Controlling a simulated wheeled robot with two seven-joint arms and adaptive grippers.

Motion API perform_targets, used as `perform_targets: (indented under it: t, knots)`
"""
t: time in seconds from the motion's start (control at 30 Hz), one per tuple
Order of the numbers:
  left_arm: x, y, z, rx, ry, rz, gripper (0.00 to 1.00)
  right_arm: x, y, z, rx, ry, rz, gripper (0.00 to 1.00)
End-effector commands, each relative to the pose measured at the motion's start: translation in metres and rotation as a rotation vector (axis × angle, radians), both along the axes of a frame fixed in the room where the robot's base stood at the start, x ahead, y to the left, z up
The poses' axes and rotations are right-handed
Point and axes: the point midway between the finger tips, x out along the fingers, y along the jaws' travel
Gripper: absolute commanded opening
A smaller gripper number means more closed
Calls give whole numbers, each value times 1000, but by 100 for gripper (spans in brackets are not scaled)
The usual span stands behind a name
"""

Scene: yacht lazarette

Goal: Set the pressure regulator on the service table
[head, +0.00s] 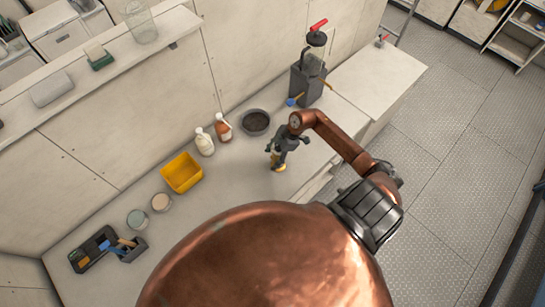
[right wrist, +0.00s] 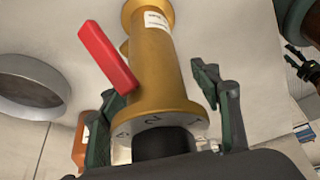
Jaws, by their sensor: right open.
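The pressure regulator looks to be the brass-coloured cylinder (right wrist: 155,65) with a red lever (right wrist: 107,57), a white label and a numbered collar. My right gripper (right wrist: 160,95) is open, with one finger on each side of it in the right wrist view; I cannot tell whether they touch it. In the head view my right gripper (head: 286,146) hangs over the pale bench (head: 235,190), with the yellow-brass part (head: 279,164) showing just below it. I cannot tell whether this bench is the service table. My left gripper is not in view.
Near my right gripper stand a dark round bowl (head: 256,122), an orange-brown bottle (head: 222,128), a white bottle (head: 204,142) and a grey device with a red handle (head: 309,80). A yellow bin (head: 182,172) stands further left. The bench between bin and gripper is clear.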

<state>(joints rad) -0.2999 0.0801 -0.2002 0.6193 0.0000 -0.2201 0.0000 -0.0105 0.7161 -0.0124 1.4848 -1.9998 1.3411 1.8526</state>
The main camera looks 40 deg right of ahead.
Motion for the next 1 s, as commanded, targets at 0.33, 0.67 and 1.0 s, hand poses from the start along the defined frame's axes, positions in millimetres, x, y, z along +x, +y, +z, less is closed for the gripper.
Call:
perform_targets:
  t: [0.33, 0.67, 1.0]
  knots:
    - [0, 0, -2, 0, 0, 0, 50, -2, -6, 13, -3, -1, 0, 57]
    - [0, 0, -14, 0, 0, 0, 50, -14, -33, 73, -4, -2, 2, 57]
    - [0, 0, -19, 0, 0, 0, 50, -21, -46, 108, 0, 1, 0, 57]
